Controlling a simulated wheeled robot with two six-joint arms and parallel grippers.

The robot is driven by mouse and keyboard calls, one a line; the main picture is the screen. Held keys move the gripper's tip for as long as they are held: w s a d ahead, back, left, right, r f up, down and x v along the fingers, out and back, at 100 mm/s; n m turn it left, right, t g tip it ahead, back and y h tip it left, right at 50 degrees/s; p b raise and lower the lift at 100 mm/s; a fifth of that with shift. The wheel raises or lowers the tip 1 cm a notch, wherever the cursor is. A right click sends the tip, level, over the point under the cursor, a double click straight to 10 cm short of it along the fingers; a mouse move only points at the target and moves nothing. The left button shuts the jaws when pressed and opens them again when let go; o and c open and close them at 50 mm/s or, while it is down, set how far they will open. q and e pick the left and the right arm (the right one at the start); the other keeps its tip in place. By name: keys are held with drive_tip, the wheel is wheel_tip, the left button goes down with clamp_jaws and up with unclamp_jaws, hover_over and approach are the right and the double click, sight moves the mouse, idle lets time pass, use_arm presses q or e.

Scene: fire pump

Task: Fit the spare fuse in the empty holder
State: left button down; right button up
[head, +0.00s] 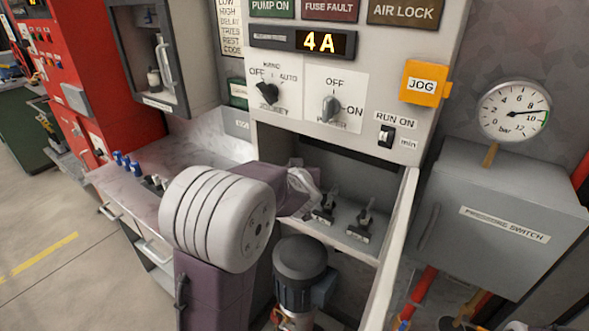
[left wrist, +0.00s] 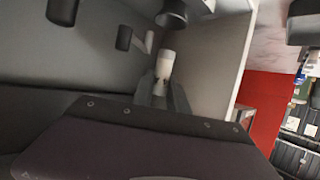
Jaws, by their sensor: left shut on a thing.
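My left gripper (left wrist: 165,92) is shut on a white cylindrical fuse (left wrist: 166,66), which stands out from between its fingertips in the left wrist view. In the head view my left arm reaches into the open compartment under the control panel, and its wrist hides much of the gripper; the fuse cannot be made out there. Two black holders (head: 324,213) (head: 361,231) sit on the compartment floor just right of the gripper. I cannot tell which holder is empty; another may be hidden behind my arm. My right gripper is in neither view.
The panel's amber display (head: 319,42) reads 4A. The compartment's pale right side wall (head: 396,240) stands close to the holders. A pressure switch box (head: 505,215) and gauge (head: 515,110) are at right. A wall cabinet (head: 165,55) hangs at upper left above a worktop (head: 128,178).

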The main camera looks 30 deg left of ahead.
use_arm(q)
drive_tip(key=shift+r, duration=0.1)
drive_tip(key=shift+w+f+b, duration=0.3)
drive_tip(key=shift+f+b, duration=0.3)
drive_tip(key=shift+f, duration=0.05)
drive_tip(key=shift+w+f+b, duration=0.3)
drive_tip(key=shift+f+b, duration=0.25)
drive_tip(key=shift+f, duration=0.05)
drive_tip(key=shift+f+b, duration=0.3)
drive_tip(key=shift+b, duration=0.1)
drive_tip(key=shift+s, duration=0.2)
drive_tip(key=shift+s+d, duration=0.1)
drive_tip(key=shift+s, duration=0.1)
drive_tip(key=shift+p, duration=0.5)
